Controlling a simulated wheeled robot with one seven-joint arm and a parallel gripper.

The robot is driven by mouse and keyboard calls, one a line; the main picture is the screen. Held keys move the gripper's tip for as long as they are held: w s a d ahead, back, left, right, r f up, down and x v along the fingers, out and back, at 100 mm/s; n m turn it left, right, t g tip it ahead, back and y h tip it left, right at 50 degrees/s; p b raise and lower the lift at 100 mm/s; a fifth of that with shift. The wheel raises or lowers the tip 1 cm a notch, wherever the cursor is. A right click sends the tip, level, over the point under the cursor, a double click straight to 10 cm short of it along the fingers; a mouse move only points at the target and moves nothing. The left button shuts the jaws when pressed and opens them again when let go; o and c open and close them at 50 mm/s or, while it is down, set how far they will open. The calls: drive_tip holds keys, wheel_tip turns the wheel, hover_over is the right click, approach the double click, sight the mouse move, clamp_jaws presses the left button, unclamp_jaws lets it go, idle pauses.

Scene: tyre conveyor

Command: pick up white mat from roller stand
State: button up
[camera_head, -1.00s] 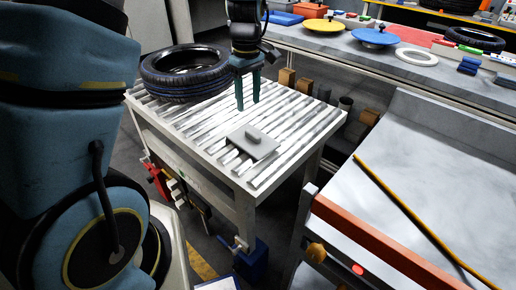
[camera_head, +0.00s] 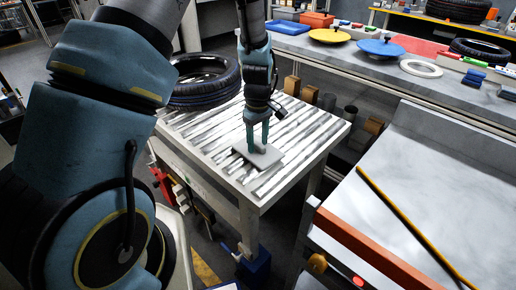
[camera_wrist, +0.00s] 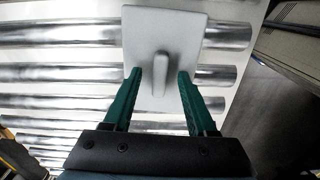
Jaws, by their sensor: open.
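The white mat (camera_head: 262,157) is a small pale square plate with a raised grip on top. In the wrist view the mat (camera_wrist: 163,32) lies ahead of the open green fingers (camera_wrist: 158,78). The raised grip (camera_wrist: 160,68) sits between the fingertips, with a gap on each side. The mat's near part is partly hidden by the fingers.
A black tyre (camera_head: 203,85) lies at the back left of the stand. A workbench (camera_head: 330,58) with yellow and blue discs and a white ring stands behind. A grey table with an orange edge (camera_head: 370,245) is at the right. The stand's right side is clear.

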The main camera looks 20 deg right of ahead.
drive_tip(key=shift+c, duration=0.4)
clamp_jaws()
